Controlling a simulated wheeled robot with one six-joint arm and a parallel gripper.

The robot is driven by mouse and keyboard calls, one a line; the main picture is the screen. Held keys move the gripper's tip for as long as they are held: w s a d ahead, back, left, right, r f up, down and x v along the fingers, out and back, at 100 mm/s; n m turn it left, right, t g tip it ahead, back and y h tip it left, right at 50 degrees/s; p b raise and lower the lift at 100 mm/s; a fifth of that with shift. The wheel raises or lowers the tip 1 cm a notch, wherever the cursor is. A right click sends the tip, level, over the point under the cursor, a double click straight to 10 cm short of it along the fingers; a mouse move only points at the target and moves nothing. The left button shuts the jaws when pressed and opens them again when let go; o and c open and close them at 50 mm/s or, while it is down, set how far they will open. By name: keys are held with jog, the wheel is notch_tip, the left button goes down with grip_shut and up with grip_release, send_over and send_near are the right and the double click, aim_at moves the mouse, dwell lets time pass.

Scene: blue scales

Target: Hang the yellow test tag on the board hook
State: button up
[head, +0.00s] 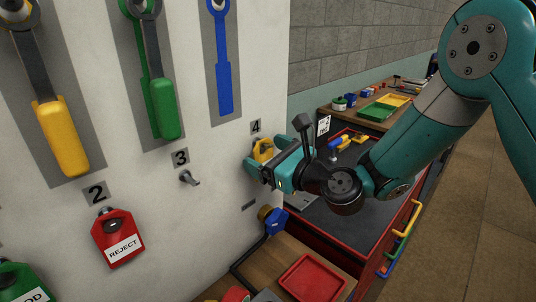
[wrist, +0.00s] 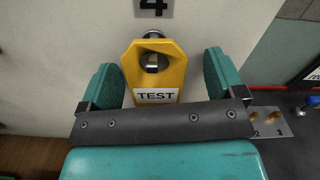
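The yellow test tag (wrist: 157,72), with a white TEST label, is at the board below the number 4 plate (wrist: 153,7). It hangs upright, and the metal hook (wrist: 152,62) shows through its hole. The tag also shows in the head view (head: 263,150), partly behind my gripper. My gripper (wrist: 161,72) is open around the tag, one teal finger on each side. Gaps show between both fingers and the tag in the wrist view. In the head view my gripper (head: 272,155) is close to the board. The tag's lower end is hidden by my gripper body.
The hook under number 3 (head: 190,178) is bare. A red REJECT tag (head: 118,238) hangs under number 2. Wrenches hang above. A blue valve-like part (head: 274,220) and red tray (head: 313,278) are below. A red workbench (head: 320,232) stands right of the board.

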jog(key=shift+s+d+f+b, duration=0.15)
jog(key=shift+s+d+b, duration=0.15)
jog(key=shift+b, duration=0.1)
jog(key=b+v, duration=1.5)
jog(key=v, duration=0.2)
jog(key=s+a+f+n+g+h+p, duration=0.3)
jog(key=s+n+g, duration=0.45)
jog(key=n, duration=0.85)
jog(key=s+d+f+n+g+h+p, duration=0.1)
jog(key=s+d+f+n+g+h, duration=0.1)
jog(key=n, duration=0.5)
jog(key=s+d+f+n+g+h+p, duration=0.1)
jog(key=s+d+n+g+h, duration=0.1)
jog(key=s+d+n+h, duration=0.2)
jog(key=shift+s+d+f+n, duration=0.4)
jog(key=shift+s+d+n, duration=0.45)
jog(key=shift+s+n, duration=1.05)
